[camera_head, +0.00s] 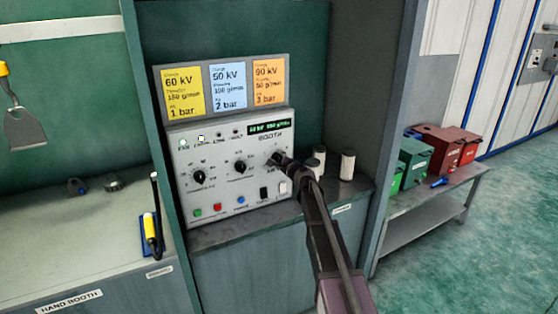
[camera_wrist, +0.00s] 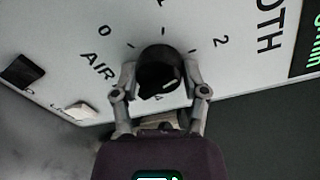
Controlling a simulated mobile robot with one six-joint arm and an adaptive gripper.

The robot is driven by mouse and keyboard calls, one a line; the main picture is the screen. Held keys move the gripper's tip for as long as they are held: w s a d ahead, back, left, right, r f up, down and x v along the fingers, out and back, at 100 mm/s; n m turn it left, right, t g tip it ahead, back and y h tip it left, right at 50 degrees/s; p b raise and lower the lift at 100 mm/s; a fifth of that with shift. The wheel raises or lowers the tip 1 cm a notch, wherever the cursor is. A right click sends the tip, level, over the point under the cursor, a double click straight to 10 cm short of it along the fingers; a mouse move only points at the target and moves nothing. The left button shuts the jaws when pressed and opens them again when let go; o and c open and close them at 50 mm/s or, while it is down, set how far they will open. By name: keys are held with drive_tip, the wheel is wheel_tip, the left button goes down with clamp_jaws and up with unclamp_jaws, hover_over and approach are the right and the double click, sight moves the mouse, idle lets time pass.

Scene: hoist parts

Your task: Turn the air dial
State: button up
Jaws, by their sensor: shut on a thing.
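The air dial (camera_wrist: 158,72) is a round black knob on the white panel of the booth control box (camera_head: 225,160).
Two more black dials, the left one (camera_head: 199,177) and the middle one (camera_head: 240,167), sit on the same panel. Setting cards, such as the orange one (camera_head: 269,80), stand above. Pale cylinders (camera_head: 347,164) stand right of the box, close to my arm.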

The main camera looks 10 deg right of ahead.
drive_tip(key=shift+w+m, duration=0.15)
drive_tip(key=shift+m, duration=1.15)
drive_tip(key=o, duration=1.2)
drive_tip(key=shift+c, duration=0.2)
drive_tip(key=shift+n, duration=0.4)
